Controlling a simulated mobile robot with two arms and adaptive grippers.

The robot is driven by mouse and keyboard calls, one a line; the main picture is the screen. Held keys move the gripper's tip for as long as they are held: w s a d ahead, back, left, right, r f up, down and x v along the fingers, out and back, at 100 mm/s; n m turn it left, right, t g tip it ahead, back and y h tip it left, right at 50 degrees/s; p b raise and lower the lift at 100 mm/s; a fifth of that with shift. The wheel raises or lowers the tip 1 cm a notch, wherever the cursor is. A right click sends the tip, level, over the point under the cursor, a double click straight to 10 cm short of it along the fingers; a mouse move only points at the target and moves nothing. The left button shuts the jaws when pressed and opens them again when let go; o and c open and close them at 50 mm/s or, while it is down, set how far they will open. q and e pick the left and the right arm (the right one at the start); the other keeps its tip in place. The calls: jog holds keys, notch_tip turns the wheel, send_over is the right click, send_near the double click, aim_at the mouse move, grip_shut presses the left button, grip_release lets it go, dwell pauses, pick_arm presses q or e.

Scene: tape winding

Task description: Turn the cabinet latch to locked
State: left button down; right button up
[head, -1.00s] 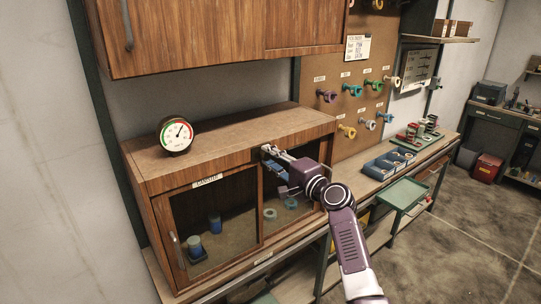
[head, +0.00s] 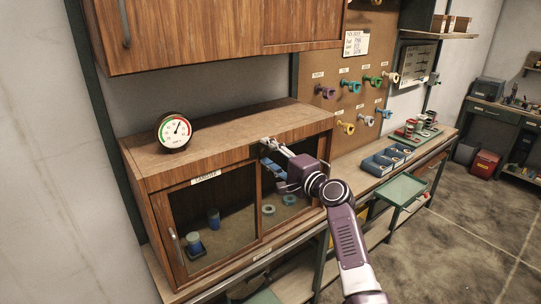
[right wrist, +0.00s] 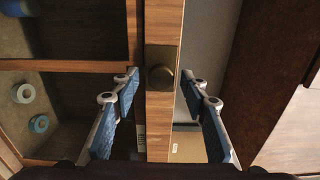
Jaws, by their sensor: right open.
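The wooden cabinet (head: 300,135) stands on the bench, with a glass-fronted door at left under a paper label. In the right wrist view its latch (right wrist: 160,77) is a dark round knob on a narrow wooden rail (right wrist: 160,120). Whether it is locked cannot be told. My right gripper (head: 267,148) is at the upper front of the cabinet. In the right wrist view my right gripper (right wrist: 168,90) is open, its blue-padded fingers on either side of the rail, apart from the knob. In the head view the gripper hides the latch. My left gripper is not in view.
A round gauge (head: 174,132) stands on the cabinet top. Tape rolls (head: 268,209) and jars (head: 194,244) are inside. An upper wooden cabinet (head: 195,35) hangs above. Blue bins (head: 378,164) and a green tray (head: 400,190) are at right.

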jog(key=shift+d, duration=0.1)
jog(key=v, duration=1.2)
